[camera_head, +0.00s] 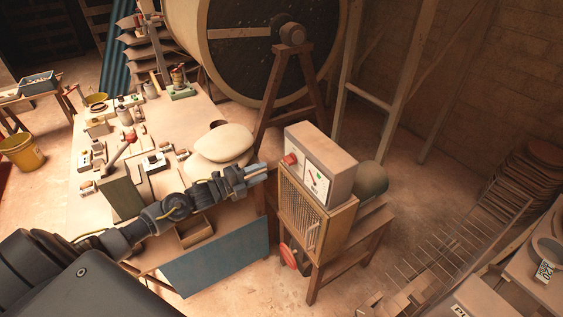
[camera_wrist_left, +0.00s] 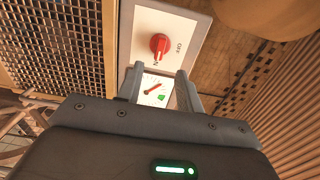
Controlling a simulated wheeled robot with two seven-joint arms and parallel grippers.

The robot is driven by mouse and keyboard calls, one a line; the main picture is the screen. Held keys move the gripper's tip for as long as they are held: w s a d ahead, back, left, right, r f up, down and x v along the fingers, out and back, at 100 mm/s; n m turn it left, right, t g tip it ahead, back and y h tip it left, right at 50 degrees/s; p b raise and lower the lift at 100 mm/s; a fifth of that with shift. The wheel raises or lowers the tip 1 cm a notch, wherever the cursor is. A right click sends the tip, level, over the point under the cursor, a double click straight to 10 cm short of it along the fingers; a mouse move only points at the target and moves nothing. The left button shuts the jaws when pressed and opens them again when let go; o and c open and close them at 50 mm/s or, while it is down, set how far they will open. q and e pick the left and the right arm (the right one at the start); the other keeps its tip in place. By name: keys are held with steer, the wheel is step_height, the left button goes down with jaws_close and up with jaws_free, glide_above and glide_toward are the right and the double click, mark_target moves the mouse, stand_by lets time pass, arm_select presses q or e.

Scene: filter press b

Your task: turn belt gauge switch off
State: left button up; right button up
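The dial (camera_wrist_left: 154,90) shows a red needle and a green mark. My left gripper (camera_head: 262,172) is in front of the panel, fingers apart and empty, not touching the switch. My right gripper is not in view.
The box stands on a mesh-fronted wooden cabinet (camera_head: 303,222) on a wooden stand. A table (camera_head: 203,105) with sacks (camera_head: 222,143) and small parts lies left of it. A large drum (camera_head: 240,45) is behind. A wire rack (camera_head: 425,270) is at the lower right.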

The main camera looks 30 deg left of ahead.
mark_target(285, 162)
arm_select(q)
steer(key=p+x, duration=0.2)
steer(key=x, duration=0.5)
steer(key=shift+w+d+r, duration=0.1)
steer(key=shift+w, duration=0.15)
steer(key=shift+w+d, duration=0.35)
steer(key=shift+w, duration=0.2)
steer(key=shift+c, duration=0.5)
jaws_close()
